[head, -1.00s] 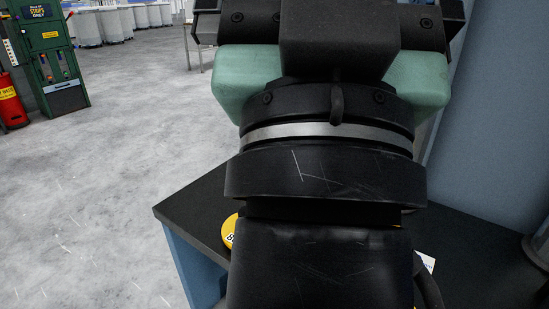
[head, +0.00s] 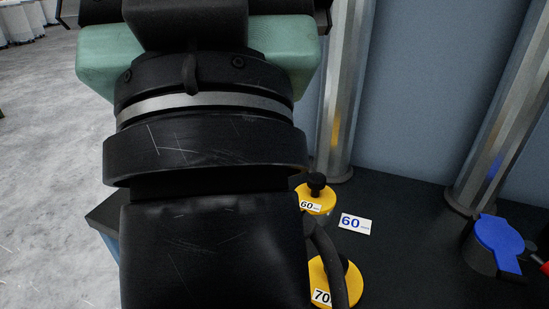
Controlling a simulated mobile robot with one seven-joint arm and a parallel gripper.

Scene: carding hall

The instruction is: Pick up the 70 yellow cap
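The yellow cap marked 70 (head: 348,290) is on the dark bench top at the bottom of the head view. A cable and my arm cover part of it, and its label shows to the left of the cable. The dark body of my gripper (head: 190,22) shows at the top left, cut off by the frame edge. Its fingertips are out of sight, so I cannot tell whether it is open or shut. The visible gripper body appears well away from the 70 cap in the picture.
A yellow cap marked 60 (head: 318,201) with a black knob stands behind the 70 cap, beside a white 60 card (head: 355,223). A blue cap (head: 496,243) is at the right, with a red item (head: 545,267) at the edge. Metal columns (head: 343,90) rise behind.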

